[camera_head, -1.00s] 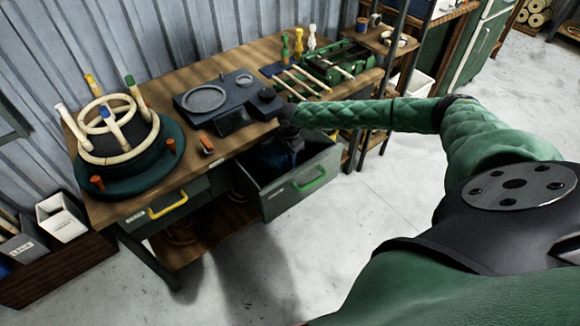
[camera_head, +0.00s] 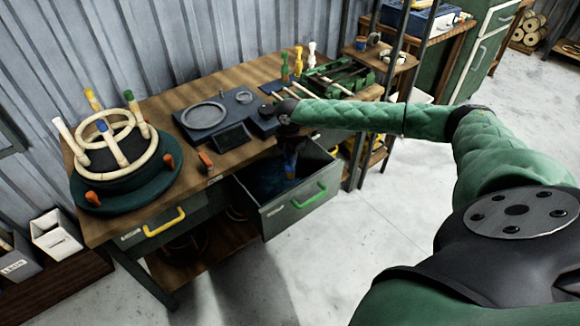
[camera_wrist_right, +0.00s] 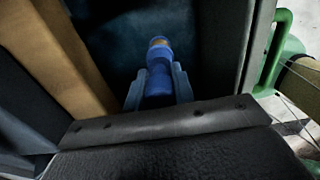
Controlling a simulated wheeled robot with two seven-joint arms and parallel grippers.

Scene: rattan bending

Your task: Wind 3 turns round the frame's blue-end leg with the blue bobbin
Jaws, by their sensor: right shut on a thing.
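The rattan frame (camera_head: 112,152) stands on a dark green round base at the left end of the bench, with white, yellow, green and blue leg ends. My left gripper is not in view.
The open drawer (camera_head: 300,205) with a green handle juts out from the bench front. A dark block with a round plate (camera_head: 205,115) lies mid-bench. Green, yellow and white bobbins (camera_head: 298,62) stand at the back.

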